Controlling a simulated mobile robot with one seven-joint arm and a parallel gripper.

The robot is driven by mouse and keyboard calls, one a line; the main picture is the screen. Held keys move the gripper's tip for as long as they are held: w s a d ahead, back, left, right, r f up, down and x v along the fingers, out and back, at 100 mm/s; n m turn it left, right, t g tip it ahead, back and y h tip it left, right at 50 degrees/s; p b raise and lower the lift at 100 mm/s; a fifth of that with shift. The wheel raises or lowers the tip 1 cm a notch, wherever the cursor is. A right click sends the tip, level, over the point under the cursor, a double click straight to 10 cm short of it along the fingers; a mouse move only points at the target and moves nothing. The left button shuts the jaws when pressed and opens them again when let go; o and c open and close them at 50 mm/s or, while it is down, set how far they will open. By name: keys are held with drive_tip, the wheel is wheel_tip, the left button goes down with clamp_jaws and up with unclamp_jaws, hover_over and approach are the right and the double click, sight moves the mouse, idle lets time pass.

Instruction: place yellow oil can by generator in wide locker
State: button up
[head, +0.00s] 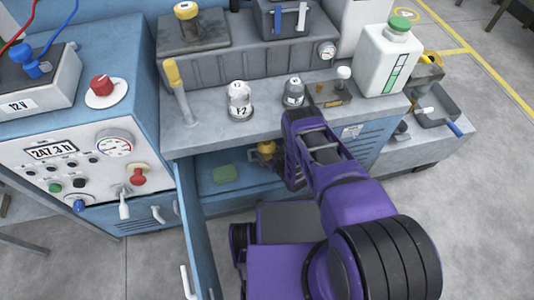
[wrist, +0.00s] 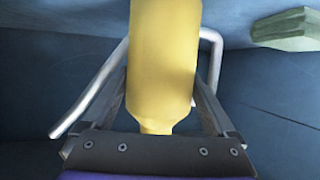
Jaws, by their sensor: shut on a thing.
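The yellow oil can (wrist: 165,60) fills the middle of the wrist view, between the two fingers of my gripper (wrist: 162,100), which is shut on it. A bent grey tube sticks out on its left and a grey handle-like bar on its right. In the head view my gripper (head: 278,158) reaches into the open locker (head: 205,190) under the workbench, and a small yellow part of the can (head: 265,148) shows beside it. My arm hides most of the can and the locker's right side. I cannot tell whether the can touches the locker floor.
A green block (head: 225,173) lies on the locker floor, left of my gripper; it also shows in the wrist view (wrist: 285,28). The blue locker door (head: 190,230) stands open at left.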

drive_tip(key=shift+f, duration=0.5)
drive_tip(key=o, duration=1.5)
drive_tip(key=shift+f, duration=0.2)
drive_tip(key=shift+r, duration=0.2)
